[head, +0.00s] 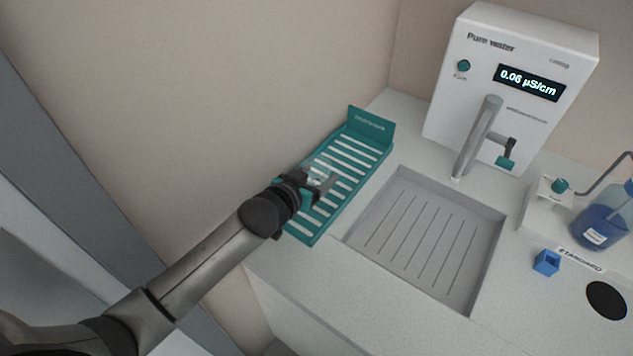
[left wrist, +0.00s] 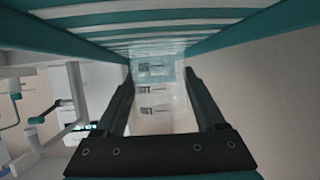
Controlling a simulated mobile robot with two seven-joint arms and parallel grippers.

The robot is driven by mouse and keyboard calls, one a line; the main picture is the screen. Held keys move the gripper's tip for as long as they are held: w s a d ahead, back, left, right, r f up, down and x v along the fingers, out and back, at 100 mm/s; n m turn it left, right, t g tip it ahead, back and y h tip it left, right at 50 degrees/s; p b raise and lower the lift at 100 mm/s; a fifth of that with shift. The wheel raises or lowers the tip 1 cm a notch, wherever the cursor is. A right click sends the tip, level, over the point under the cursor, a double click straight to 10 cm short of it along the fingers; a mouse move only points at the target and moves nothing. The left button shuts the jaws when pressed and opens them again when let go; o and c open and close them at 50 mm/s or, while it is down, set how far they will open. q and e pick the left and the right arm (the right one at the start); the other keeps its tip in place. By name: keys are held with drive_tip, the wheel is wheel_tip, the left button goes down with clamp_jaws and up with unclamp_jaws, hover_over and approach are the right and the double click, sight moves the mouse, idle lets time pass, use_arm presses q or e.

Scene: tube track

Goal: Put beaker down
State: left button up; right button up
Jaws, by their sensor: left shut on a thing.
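My left gripper (head: 318,184) is over the teal slatted rack (head: 362,150) at the left of the counter. It is shut on a clear beaker (head: 321,172), which is small and partly hidden by the fingers in the head view. In the left wrist view the beaker (left wrist: 155,95) is between the two dark fingers of the left gripper (left wrist: 158,90), with printed marks on its wall. The rack's slats (left wrist: 130,20) run close along the beaker there. I cannot tell whether the beaker touches the rack. My right gripper is not in view.
A grey sink with a grooved floor (head: 425,235) is right of the rack. The white pure water unit (head: 515,75) with its spout (head: 478,138) stands behind it. A blue bottle (head: 600,222), a small blue block (head: 546,262) and a black disc (head: 606,300) are at the right. A wall rises behind the rack.

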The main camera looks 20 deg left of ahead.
use_arm(q)
drive_tip(key=shift+f, duration=0.35)
drive_tip(key=shift+r, duration=0.15)
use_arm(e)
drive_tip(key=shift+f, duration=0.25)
use_arm(q)
drive_tip(key=o, duration=1.5)
drive_tip(key=shift+f, duration=0.2)
drive_tip(key=shift+c, duration=0.2)
drive_tip(key=shift+s+r, duration=0.1)
drive_tip(key=shift+r, duration=0.15)
drive_tip(key=p+v, duration=0.2)
drive_tip(key=v, duration=0.9)
drive_tip(key=shift+s+a+r, duration=0.1)
drive_tip(key=shift+s, duration=0.3)
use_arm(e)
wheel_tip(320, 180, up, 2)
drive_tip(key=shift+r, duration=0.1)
